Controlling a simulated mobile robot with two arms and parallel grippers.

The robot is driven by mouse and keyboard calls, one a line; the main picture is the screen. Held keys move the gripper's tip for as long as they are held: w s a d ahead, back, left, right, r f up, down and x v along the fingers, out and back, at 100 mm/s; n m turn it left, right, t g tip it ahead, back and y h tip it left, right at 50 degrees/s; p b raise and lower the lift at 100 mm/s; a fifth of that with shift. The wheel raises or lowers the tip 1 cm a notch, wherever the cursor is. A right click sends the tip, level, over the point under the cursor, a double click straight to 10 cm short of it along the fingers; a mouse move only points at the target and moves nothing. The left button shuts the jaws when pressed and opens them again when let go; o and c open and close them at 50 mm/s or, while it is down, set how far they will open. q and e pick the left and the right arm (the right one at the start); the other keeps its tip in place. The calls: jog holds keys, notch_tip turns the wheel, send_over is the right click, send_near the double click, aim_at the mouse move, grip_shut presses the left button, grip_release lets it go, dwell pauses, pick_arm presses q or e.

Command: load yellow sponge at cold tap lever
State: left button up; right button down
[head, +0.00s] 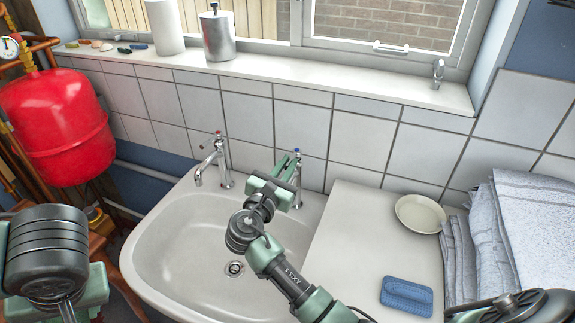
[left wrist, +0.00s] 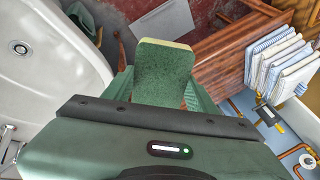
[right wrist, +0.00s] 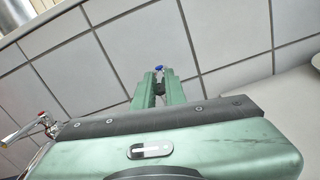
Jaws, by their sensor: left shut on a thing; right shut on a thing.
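The cold tap (head: 296,172) with a blue mark stands at the right back of the white sink. My right gripper (head: 287,168) is at its top, shut on what appears to be its lever. In the right wrist view, the fingers (right wrist: 160,88) close around a small dark part just below the blue cap (right wrist: 158,69). The yellow sponge (left wrist: 163,72) has a green scouring face and a thin yellow edge. My left gripper (left wrist: 160,95) is shut on it, above the floor beside the sink. In the head view only my left wrist shows at bottom left; the sponge is hidden there.
The sink (head: 170,262) has a red-marked tap (head: 216,160) at left. A red tank (head: 58,125) stands at left. The basin's left part is clear.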

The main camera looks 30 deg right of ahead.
dwell(0.6)
